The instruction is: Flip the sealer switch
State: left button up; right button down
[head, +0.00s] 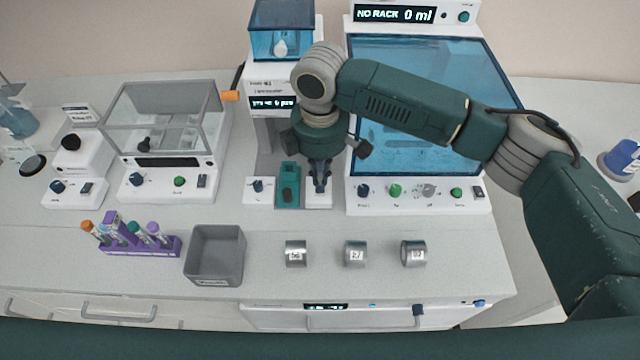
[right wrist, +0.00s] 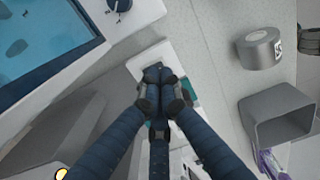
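The sealer (head: 268,86) stands at the back centre, a tall white unit with a small lit display and a blue clear top. Its low front has a white left panel with a dark knob (head: 258,186), a teal piece (head: 288,192) in the middle and a white right panel (head: 319,201). My right gripper (head: 320,186) points down over that right panel. In the right wrist view its fingers (right wrist: 158,78) are together, with nothing seen between them, at the white panel (right wrist: 146,62). The switch there is mostly hidden by the fingertips; contact cannot be told. My left gripper is out of view.
A large blue-windowed machine (head: 420,194) stands close on the right. A clear-lidded unit (head: 160,120) is at the left. In front are a purple tube rack (head: 150,248), a grey bin (head: 214,265) and three labelled silver rolls (head: 297,254). The right front counter is clear.

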jog(key=shift+s+f, duration=0.1)
jog(key=shift+f, duration=1)
dwell(0.4)
jog(key=shift+r+p, duration=0.75)
jog(key=shift+r, duration=0.05)
notch_tip(320, 180, up, 6)
jog(key=p, duration=0.6)
jog(key=shift+f, duration=0.25)
jog(key=shift+f, duration=0.1)
